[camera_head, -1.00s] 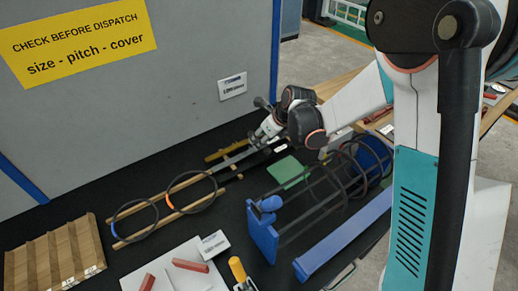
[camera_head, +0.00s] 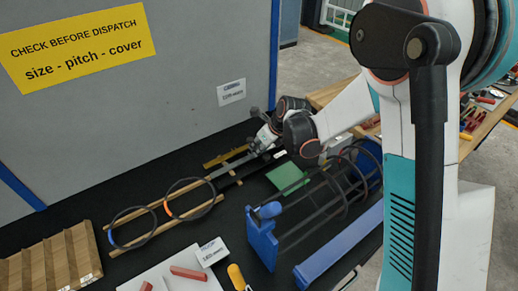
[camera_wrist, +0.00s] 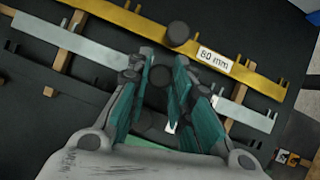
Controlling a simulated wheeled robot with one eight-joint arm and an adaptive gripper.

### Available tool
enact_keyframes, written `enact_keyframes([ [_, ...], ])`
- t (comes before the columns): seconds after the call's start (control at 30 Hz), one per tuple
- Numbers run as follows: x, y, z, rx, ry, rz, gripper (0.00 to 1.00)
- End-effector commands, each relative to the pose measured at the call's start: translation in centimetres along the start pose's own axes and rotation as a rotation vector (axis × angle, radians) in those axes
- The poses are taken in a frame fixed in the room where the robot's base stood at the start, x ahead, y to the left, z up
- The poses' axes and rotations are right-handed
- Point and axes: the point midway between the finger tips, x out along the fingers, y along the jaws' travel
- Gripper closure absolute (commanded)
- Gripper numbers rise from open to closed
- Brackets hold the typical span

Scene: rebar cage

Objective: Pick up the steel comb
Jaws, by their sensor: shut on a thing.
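The steel comb (camera_wrist: 75,58) is a long grey strip with small teeth, seen in the wrist view running from upper left, under my gripper, to the lower right (camera_wrist: 245,112). My gripper (camera_wrist: 161,78) is shut on the comb's dark round knob, which shows between the teal-padded fingers. The middle of the comb is hidden by the fingers. In the head view the steel comb (camera_head: 230,164) shows as a thin grey strip below my gripper (camera_head: 263,140). I cannot tell whether it is clear of its wooden supports.
A yellow comb (camera_wrist: 130,20) with its own knob and a size label lies parallel, just beyond. Two rings (camera_head: 190,214) rest on wooden rails at left. A rebar cage with a blue end plate (camera_head: 260,240) and a green plate (camera_head: 286,176) lie to the right. A grey panel (camera_head: 190,70) stands behind.

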Motion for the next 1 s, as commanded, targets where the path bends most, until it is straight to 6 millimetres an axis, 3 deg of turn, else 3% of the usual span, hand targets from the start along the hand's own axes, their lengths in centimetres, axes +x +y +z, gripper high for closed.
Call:
enact_keyframes([
  [0.27,-2.5,0.0,1.4,0.000,0.000,0.000,1.00],
  [0.7,-12.4,0.0,7.1,0.000,0.000,0.000,1.00],
  [1.0,-16.5,0.0,9.5,0.000,0.000,0.000,1.00],
])
